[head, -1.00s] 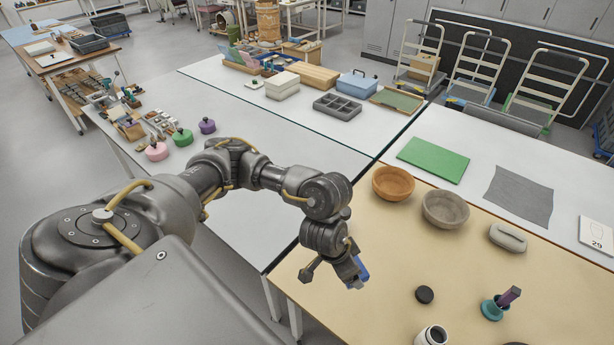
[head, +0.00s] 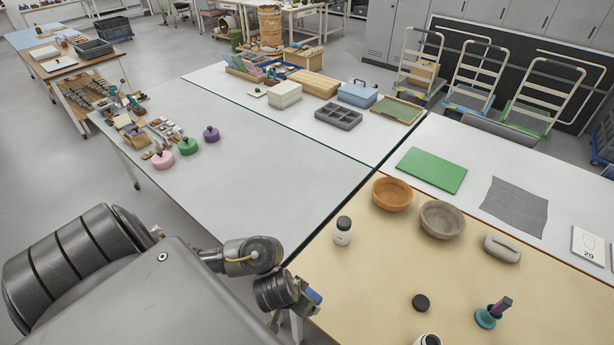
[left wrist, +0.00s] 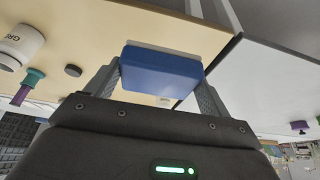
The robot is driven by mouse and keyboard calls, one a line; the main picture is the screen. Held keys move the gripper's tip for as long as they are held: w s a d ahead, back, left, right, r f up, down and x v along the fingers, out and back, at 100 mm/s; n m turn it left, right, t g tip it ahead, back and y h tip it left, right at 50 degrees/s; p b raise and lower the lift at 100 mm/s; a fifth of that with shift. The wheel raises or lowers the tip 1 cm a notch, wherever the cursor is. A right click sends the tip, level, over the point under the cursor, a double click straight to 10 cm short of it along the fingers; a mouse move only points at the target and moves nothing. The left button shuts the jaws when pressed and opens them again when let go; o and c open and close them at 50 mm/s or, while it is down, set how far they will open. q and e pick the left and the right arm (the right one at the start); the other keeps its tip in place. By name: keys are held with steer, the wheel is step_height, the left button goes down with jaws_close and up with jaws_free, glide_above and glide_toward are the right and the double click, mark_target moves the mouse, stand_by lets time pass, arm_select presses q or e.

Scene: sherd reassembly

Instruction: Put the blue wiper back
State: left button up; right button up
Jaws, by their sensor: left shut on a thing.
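The blue wiper (left wrist: 160,68) sits between the two fingers of my left gripper (left wrist: 160,75) in the left wrist view, a blue block with a pale edge along its far side. My left gripper is shut on it. In the head view only a small blue part of the wiper (head: 314,296) shows at the end of my left arm, by the left edge of the tan table (head: 370,290). Most of the gripper is hidden there by my wrist. My right gripper is in neither view.
A white jar with a black lid (head: 343,231) stands on the tan table near the gripper. The white table (head: 260,180) is largely clear.

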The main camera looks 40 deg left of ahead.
arm_select(q)
steer(key=w+a+f+b, duration=0.2)
steer(key=w+f+b, duration=0.1)
steer(key=w+a+f+b, duration=0.2)
steer(key=w+b, duration=0.1)
steer(key=b, duration=0.1)
steer(key=w+a+f+b, duration=0.3)
steer(key=w, duration=0.1)
steer(key=shift+a+f, duration=0.1)
steer(key=shift+f, duration=0.2)
steer(key=shift+w+a+f+b, duration=0.2)
steer(key=shift+w+b, duration=0.1)
steer(key=shift+w, duration=0.1)
steer(key=f+b, duration=0.3)
steer(key=f, duration=0.1)
steer(key=shift+w+a, duration=0.25)
steer(key=shift+w, duration=0.05)
steer(key=shift+f, duration=0.1)
